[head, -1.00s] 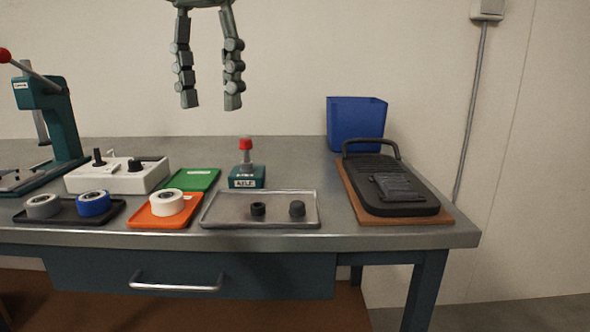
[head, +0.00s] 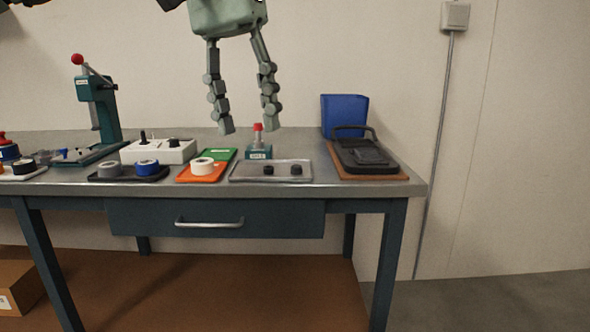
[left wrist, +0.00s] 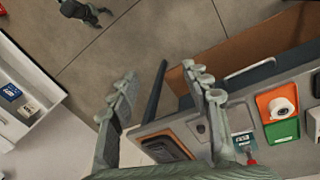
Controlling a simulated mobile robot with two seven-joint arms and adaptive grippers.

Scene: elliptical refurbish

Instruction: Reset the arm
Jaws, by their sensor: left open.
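My left gripper (head: 249,126) hangs fingers-down in the head view, open and empty, with its fingers well apart. It appears in front of the bench's back part, above the teal block with the red-topped post (head: 258,143); how far it is from the block is hard to tell. In the left wrist view the open gripper (left wrist: 162,92) has nothing between its fingers but floor and bench edge in the background. My right gripper is not seen.
The bench (head: 225,187) bears a grey tray (head: 271,178) with two dark parts, orange tray (head: 201,178), white box (head: 160,152), teal press (head: 98,105), blue bin (head: 343,115) and black case (head: 364,155). Floor (head: 500,300) at right is clear. A white surface (left wrist: 25,95) shows in the left wrist view.

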